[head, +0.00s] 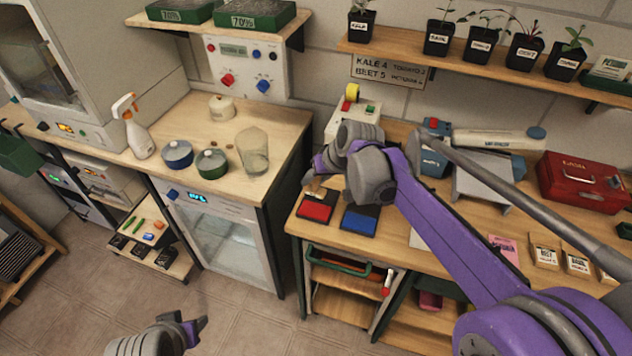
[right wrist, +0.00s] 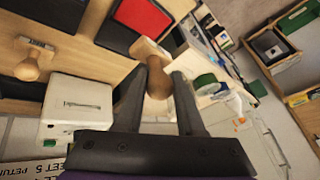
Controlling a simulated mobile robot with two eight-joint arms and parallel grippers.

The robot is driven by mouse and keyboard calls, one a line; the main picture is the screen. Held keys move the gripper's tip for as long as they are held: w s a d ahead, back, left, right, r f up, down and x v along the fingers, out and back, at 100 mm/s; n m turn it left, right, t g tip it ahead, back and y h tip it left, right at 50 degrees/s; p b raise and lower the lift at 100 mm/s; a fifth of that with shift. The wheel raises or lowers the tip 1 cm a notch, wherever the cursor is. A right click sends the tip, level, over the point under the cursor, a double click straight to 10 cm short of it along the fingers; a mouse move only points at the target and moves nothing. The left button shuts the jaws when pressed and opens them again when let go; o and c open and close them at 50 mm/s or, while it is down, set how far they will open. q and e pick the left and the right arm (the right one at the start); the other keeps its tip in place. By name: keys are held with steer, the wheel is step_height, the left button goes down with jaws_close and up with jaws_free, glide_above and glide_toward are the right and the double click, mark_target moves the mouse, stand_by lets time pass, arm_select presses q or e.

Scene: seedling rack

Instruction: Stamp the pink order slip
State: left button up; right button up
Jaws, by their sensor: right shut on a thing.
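My right gripper (head: 314,180) is shut on a wooden-handled stamp (right wrist: 157,82), which also shows in the right wrist view between the fingers (right wrist: 158,95). In the head view it is at the red ink pad (head: 317,207), with the stamp mostly hidden by the gripper. I cannot tell whether the stamp touches the pad. The blue ink pad (head: 360,219) lies just right of the red one. The pink order slip (head: 506,247) lies on the bench to the right, beyond my purple arm. My left gripper (head: 190,328) is low at the bottom left, away from the bench; its opening is unclear.
A second wooden stamp (right wrist: 28,68) stands at the left of the right wrist view. A white device with a yellow roll (head: 352,112) stands behind the pads. Seed packets (head: 544,252) lie right of the slip. A red toolbox (head: 582,182) stands at the back right.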

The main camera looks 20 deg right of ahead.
mark_target(317, 196)
steer(key=shift+s, duration=0.15)
steer(key=shift+f+b, duration=0.6)
steer(key=shift+f, duration=0.6)
arm_select(q)
steer(key=shift+s+f+b, duration=0.35)
steer(key=shift+f, duration=0.4)
steer(key=shift+s+f+b, duration=0.3)
steer(key=shift+f, duration=0.5)
steer(key=shift+s+f+b, duration=0.35)
steer(key=shift+f, duration=0.4)
arm_select(e)
steer(key=shift+f, duration=1.75)
arm_select(q)
steer(key=shift+s+f+b, duration=0.1)
steer(key=shift+f+b, duration=0.2)
steer(key=shift+f, duration=0.05)
arm_select(e)
steer(key=shift+f, duration=0.6)
arm_select(q)
steer(key=shift+r, duration=0.1)
arm_select(e)
steer(key=shift+r, duration=0.15)
